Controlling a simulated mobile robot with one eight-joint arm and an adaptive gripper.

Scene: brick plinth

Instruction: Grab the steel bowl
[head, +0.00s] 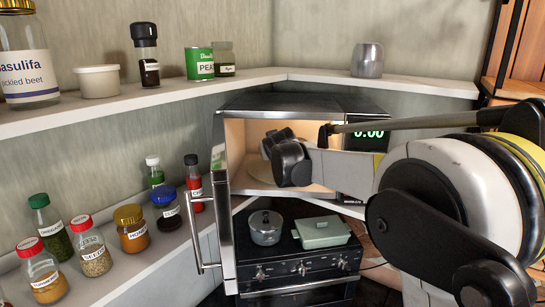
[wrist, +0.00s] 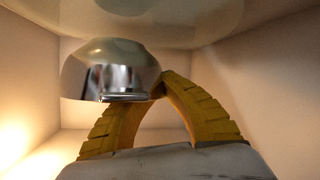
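The steel bowl (wrist: 108,72) is shiny and rounded, inside the lit microwave (head: 245,143). In the wrist view it lies against a pale translucent plate (wrist: 190,22) at the top of the picture. My gripper (wrist: 142,92) has yellow ribbed fingers that arch in toward the bowl. The right finger's end is beside the bowl's right edge, and the bowl covers the left finger's end. I cannot tell whether the fingers touch or hold it. In the head view my dark wrist is at the microwave opening and hides the bowl and the fingers.
The microwave's door (head: 222,205) stands open at the left. Below are a grey pot (head: 266,229) and a green lidded dish (head: 322,232) on the stove (head: 300,268). Several spice jars (head: 131,232) stand on the lower left shelf. A metal canister (head: 367,60) is on the upper shelf.

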